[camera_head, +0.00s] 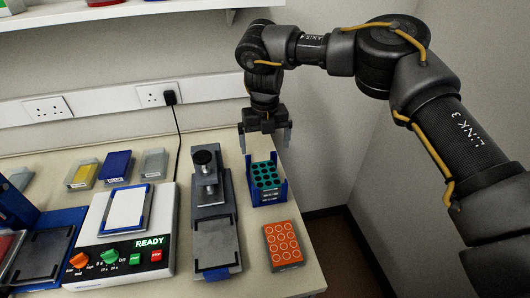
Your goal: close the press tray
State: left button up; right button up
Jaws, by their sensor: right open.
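The press is a long grey device (207,190) with a black round knob on top, standing in the middle of the bench. Its flat dark tray plate (215,244) lies at the near end, out in front of the knob column and uncovered. My right gripper (265,143) hangs pointing down at the back of the bench, up and to the right of the knob. Its two fingers are spread apart with nothing between them. It appears apart from the press. My left gripper is not seen.
A blue rack with teal tubes (267,179) stands right of the press, below my right gripper. An orange block (283,245) lies nearer. A white READY machine (125,235) stands left, beside a blue-framed device (42,252). Small boxes (116,167) line the back left.

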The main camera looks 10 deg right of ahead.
aim_at(216, 253)
jog(key=k, duration=1.5)
